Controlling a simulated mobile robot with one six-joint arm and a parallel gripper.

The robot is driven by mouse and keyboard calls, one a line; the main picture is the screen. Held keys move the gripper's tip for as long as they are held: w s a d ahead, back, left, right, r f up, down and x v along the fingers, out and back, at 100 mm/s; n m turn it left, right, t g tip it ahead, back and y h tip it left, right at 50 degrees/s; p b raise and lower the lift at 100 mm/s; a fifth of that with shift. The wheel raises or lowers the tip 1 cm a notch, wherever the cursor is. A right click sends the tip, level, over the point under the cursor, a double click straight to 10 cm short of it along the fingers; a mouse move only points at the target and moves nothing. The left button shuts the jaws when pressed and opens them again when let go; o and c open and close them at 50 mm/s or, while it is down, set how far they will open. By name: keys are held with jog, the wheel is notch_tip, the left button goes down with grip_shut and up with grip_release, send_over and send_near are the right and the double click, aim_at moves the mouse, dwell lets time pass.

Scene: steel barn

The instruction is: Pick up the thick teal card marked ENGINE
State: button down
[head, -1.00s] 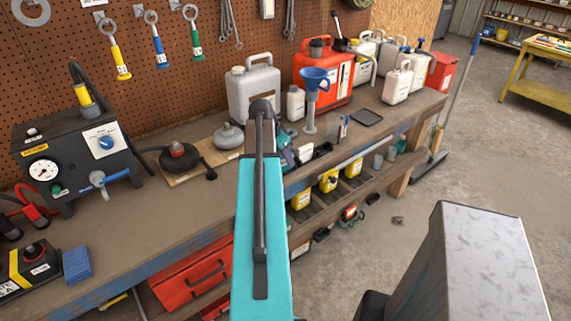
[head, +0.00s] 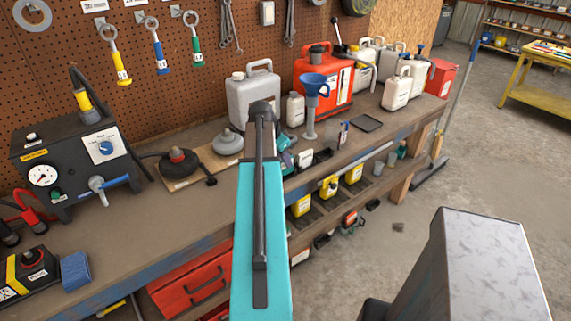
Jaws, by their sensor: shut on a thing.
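My teal arm with its dark rail rises through the middle of the head view and covers part of the bench (head: 110,245). My gripper cannot be made out; it seems hidden behind the arm. Small teal, white and black shapes show just right of the arm's upper end, near the bench's front edge. I cannot tell whether any of them is the thick teal card or part of my wrist. No ENGINE marking can be read.
A grey jug (head: 254,92), a blue funnel (head: 314,85), a red can (head: 325,80) and pale jugs stand along the back. A black gauge box (head: 70,155) stands left. A lower shelf holds yellow bottles (head: 328,187).

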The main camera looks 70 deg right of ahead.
jog(key=shift+r+b, duration=0.4)
jog(key=shift+r, duration=0.55)
jog(key=shift+s+a+r, duration=0.15)
jog(key=shift+s+a, duration=0.05)
jog(key=s+a+r+b, duration=0.1)
jog(key=s+a+b, duration=0.2)
jog(key=s+a, duration=0.7)
jog(key=shift+s+r+b, duration=0.3)
jog(key=shift+s+b, duration=0.1)
jog(key=shift+s, duration=0.55)
jog(key=shift+w, duration=0.1)
